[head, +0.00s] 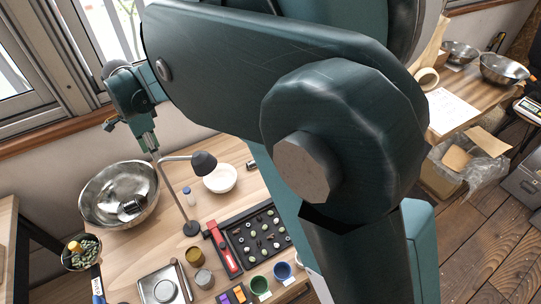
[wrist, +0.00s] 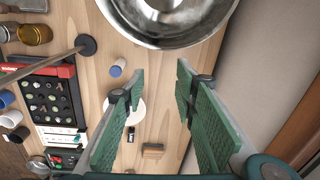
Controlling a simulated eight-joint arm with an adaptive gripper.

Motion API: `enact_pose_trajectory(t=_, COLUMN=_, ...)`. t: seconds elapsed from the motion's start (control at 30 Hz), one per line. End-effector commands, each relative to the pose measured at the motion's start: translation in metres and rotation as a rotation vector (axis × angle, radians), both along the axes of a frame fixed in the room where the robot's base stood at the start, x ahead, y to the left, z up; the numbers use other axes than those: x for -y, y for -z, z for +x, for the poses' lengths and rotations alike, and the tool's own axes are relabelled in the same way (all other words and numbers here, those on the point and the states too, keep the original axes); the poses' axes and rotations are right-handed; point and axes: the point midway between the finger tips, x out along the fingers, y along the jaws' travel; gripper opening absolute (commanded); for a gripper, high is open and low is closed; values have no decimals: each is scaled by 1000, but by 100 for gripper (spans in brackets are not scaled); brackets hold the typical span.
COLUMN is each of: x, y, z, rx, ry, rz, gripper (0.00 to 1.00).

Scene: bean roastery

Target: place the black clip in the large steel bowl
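The large steel bowl (head: 95,206) stands on the table at the left in the head view, a ridged metal item inside it. Its rim also fills the top of the wrist view (wrist: 205,32). A small black object with a pale end, probably the black clip (wrist: 130,134), lies on the table beyond the white bowl, apart from my gripper. I cannot clearly identify it in the head view.
A white bowl (head: 220,180) and a blue-capped vial (head: 188,193) stand near the desk lamp (head: 192,229). A black sorting tray (head: 236,242) lies in front. A brown block (wrist: 153,151) lies near the clip. The wall is close on the wrist view's right.

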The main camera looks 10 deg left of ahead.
Motion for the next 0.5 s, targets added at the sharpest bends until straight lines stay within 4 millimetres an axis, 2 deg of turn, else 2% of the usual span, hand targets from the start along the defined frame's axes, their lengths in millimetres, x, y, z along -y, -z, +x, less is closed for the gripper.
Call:
enact_pose_trajectory(t=0.03, x=17, y=-10, z=11, rx=7, ry=-5, rz=6, gripper=29)
enact_pose_trajectory(t=0.2, x=68, y=-38, z=39, rx=33, ry=-44, rz=25, gripper=29)
enact_pose_trajectory(t=0.5, x=161, y=-82, z=76, rx=88, ry=-112, rz=50, gripper=29)
